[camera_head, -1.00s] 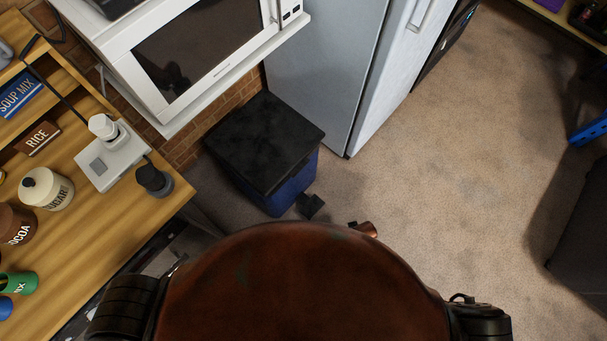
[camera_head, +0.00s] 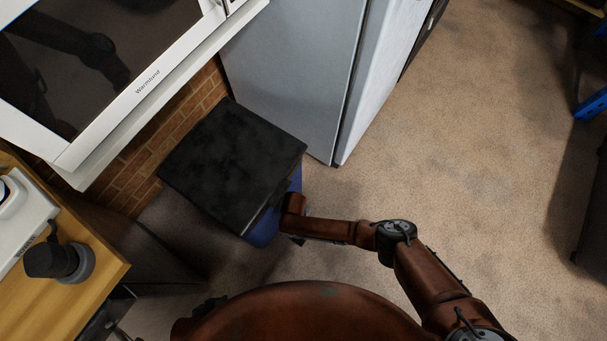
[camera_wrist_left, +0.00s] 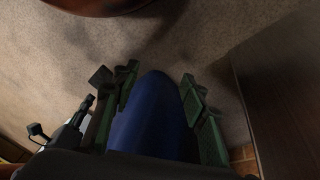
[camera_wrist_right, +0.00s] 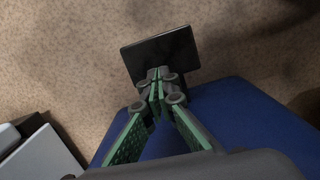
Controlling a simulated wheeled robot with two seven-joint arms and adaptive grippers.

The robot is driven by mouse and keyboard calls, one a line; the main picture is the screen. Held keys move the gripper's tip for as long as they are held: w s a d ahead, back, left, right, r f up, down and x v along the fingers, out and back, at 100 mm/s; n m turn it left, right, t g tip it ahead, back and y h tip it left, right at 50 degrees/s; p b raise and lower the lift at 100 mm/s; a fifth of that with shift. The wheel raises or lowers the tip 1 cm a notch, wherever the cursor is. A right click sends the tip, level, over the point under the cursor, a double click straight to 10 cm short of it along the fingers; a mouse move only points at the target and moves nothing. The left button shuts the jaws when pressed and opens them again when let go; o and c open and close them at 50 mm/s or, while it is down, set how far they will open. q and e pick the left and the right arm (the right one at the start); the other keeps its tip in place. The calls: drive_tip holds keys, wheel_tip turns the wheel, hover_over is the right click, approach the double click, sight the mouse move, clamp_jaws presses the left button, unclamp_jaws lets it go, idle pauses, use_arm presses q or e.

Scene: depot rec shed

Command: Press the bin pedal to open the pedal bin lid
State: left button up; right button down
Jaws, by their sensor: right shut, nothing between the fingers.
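The pedal bin has a black lid (camera_head: 232,165) lying flat over its blue body (camera_head: 262,232) in the head view. The blue body also shows in the right wrist view (camera_wrist_right: 250,125). The black pedal plate (camera_wrist_right: 180,52) sticks out in front of the bin. My right gripper (camera_wrist_right: 158,75) is shut and empty, its tips over the pedal's near edge; contact cannot be told. In the head view my right forearm mostly hides the pedal.
A fridge (camera_head: 290,70) stands behind and right of the bin. A white microwave (camera_head: 140,85) overhangs at the upper left. A wooden counter (camera_head: 95,265) is at the lower left. The carpet (camera_head: 460,150) to the right is clear.

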use_arm(q)
drive_tip(key=shift+f, duration=0.1)
use_arm(e)
drive_tip(key=shift+f, duration=0.1)
drive_tip(key=f+b, duration=0.2)
drive_tip(key=f, duration=0.1)
drive_tip(key=f+b, duration=0.1)
drive_tip(key=shift+s+d+f+b, duration=0.2)
drive_tip(key=shift+s+f+b, duration=0.1)
drive_tip(key=shift+f, duration=0.1)
drive_tip(key=shift+f+b, duration=0.45)
drive_tip(key=shift+f, duration=0.2)
use_arm(q)
drive_tip(key=w+d+f+t+h, duration=0.1)
drive_tip(key=w+d+f+t, duration=0.1)
drive_tip(key=w+f+t, duration=0.2)
drive_tip(key=shift+w+d+f+b, duration=0.3)
drive_tip(key=shift+w+d+f, duration=0.1)
drive_tip(key=shift+f, duration=1.4)
use_arm(e)
drive_tip(key=shift+d+f, duration=0.1)
drive_tip(key=shift+f, duration=0.3)
